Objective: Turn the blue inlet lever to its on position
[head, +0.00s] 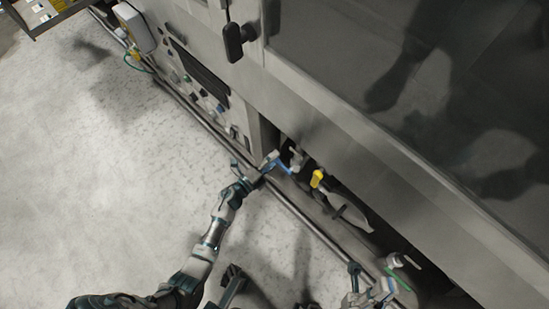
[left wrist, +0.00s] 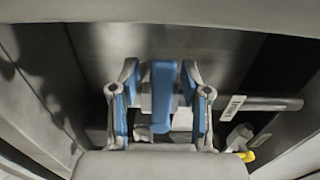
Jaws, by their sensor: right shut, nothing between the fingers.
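The blue inlet lever (head: 284,168) sits in the recess under the machine's front, near the middle of the head view. In the left wrist view the blue lever (left wrist: 162,95) stands upright in the picture, between two fingers with blue pads. My left gripper (head: 270,160) is at the lever; in its wrist view the left gripper (left wrist: 161,108) is open around it, with a gap on each side. My right gripper (head: 379,289) is low at the right of the head view, shut and empty, away from the lever. The lever's pivot is mostly hidden.
A yellow lever (head: 317,178) is just right of the blue one. A white fitting (head: 400,261) and green hose (head: 399,280) are at lower right. A rail (head: 305,222) runs along the machine's base. The floor (head: 110,180) at left is clear.

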